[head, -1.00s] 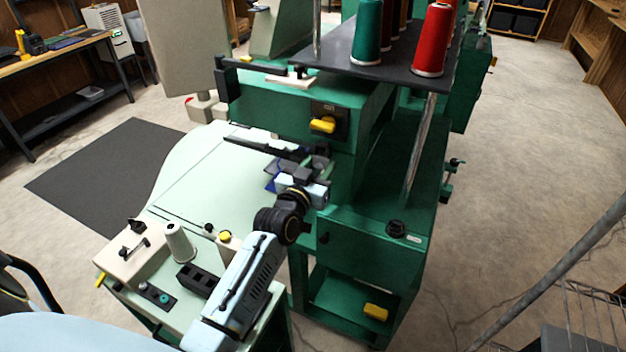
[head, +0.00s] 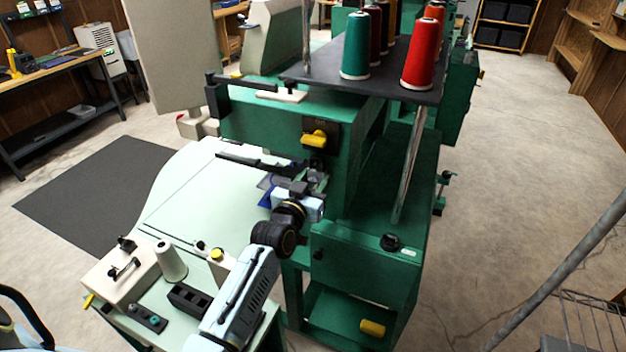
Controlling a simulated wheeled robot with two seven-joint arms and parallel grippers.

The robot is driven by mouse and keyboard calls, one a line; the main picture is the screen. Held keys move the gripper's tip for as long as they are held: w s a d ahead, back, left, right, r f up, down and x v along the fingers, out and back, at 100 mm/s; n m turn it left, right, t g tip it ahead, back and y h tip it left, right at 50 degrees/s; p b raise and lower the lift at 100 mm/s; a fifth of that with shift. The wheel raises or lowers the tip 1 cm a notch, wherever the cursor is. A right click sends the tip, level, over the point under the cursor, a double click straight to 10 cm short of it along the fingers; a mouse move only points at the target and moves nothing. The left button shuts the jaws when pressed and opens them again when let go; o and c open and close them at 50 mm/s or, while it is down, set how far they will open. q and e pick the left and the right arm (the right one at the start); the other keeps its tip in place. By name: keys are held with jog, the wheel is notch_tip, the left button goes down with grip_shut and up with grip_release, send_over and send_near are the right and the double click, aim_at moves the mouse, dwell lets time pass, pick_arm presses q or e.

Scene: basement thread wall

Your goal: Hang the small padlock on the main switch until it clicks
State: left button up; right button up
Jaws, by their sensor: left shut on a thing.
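The main switch (head: 314,138) is a yellow handle on a dark plate, on the front of the green machine head. My left gripper (head: 314,178) is just below it, close to the green front and apart from the handle. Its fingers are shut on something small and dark. I take this to be the small padlock, but its body and shackle cannot be made out at this size. The wrist hides part of the area below the switch. My right gripper is not in view.
Thread cones (head: 356,45) stand on a dark shelf above the switch. A pale worktop (head: 185,190) lies left of my gripper. A white cone (head: 171,262) and a black block (head: 189,297) stand near my forearm.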

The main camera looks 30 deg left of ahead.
pick_arm(q)
jog(key=shift+f, duration=0.15)
jog(key=shift+f, duration=0.15)
dwell(0.4)
jog(key=o, duration=1.1)
jog(key=shift+c, duration=0.2)
jog(key=s+b, duration=0.1)
jog(key=s, duration=1.2)
jog(key=shift+s+d, duration=0.2)
jog(key=shift+d, duration=0.2)
jog(key=shift+s, duration=0.1)
